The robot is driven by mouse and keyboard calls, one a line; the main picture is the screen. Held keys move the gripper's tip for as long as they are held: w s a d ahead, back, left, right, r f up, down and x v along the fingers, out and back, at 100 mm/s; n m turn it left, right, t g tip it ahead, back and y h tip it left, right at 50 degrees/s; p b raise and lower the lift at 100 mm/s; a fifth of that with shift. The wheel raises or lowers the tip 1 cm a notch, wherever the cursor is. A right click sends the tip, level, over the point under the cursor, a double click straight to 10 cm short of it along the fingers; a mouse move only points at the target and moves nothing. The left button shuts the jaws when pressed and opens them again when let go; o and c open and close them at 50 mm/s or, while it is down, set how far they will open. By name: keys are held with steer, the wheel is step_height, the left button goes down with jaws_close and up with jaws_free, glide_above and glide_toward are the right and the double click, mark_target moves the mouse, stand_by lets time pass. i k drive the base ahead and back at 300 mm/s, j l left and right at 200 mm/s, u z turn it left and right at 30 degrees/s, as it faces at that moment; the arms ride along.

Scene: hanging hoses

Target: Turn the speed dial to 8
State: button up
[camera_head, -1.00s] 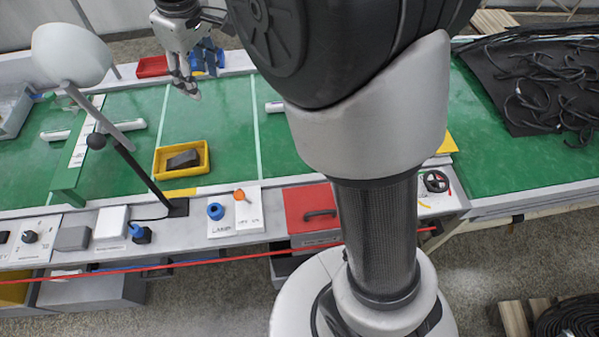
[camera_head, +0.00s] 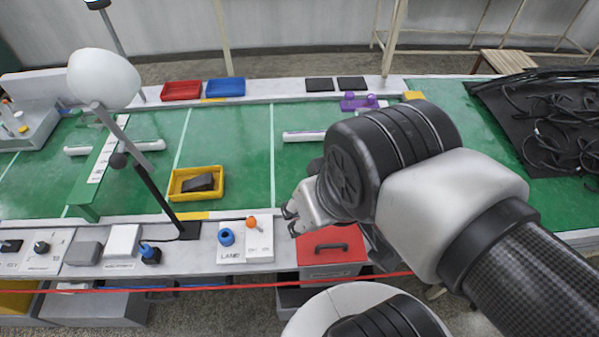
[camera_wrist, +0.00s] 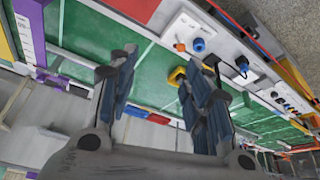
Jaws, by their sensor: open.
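A black dial (camera_head: 41,247) sits on a white plate with printed marks, on the grey front ledge at the far left in the head view. I read a "10" at its right; its pointer is too small to read. A second black knob (camera_head: 11,246) is at the left picture edge. My gripper (camera_head: 291,221) is over the ledge, far right of the dial, beside the orange knob and the red box. In the wrist view my gripper (camera_wrist: 155,72) is open and empty, its fingers well apart. A white plate with small dark knobs (camera_wrist: 285,98) shows small at the right there.
Along the ledge stand a grey block (camera_head: 83,253), a white box (camera_head: 122,241), a blue knob on a black base (camera_head: 150,254), the lamp post (camera_head: 150,185), and blue (camera_head: 226,237) and orange (camera_head: 251,222) knobs. A red rope (camera_head: 200,288) runs in front. A yellow tray (camera_head: 196,184) lies behind.

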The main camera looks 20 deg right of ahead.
mark_target(42, 247)
steer(key=u, duration=1.75)
